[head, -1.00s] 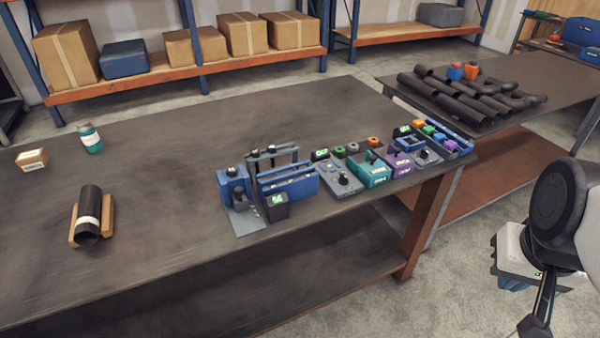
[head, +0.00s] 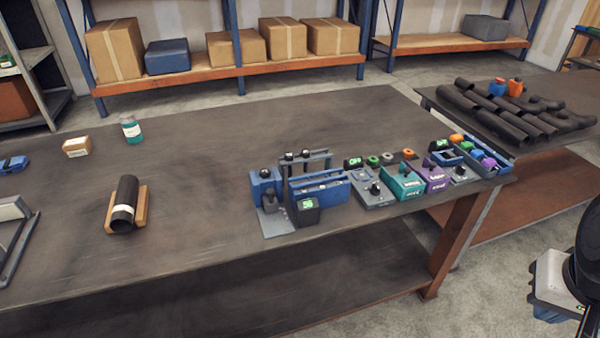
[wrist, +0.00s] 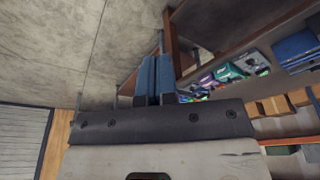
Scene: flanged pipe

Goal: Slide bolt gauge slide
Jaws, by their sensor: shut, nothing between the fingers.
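A row of gauge fixtures stands along the front right of the table in the head view. A grey block with a black knob (head: 374,188) sits between a blue slotted fixture (head: 320,190) and a teal block (head: 404,188). A purple block (head: 434,181) and another grey block with a knob (head: 460,174) follow to the right. I cannot tell which one carries the bolt gauge slide. My gripper (wrist: 155,62) shows in the wrist view with its blue fingers together and empty, apart from the fixtures. It is out of sight in the head view.
A black pipe (head: 124,202) lies in a wooden cradle (head: 141,208) at the left. A small carton (head: 77,147) and a teal-labelled jar (head: 131,129) stand behind it. Dark pipes (head: 520,115) lie on the far right table. The middle of the table (head: 220,170) is clear.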

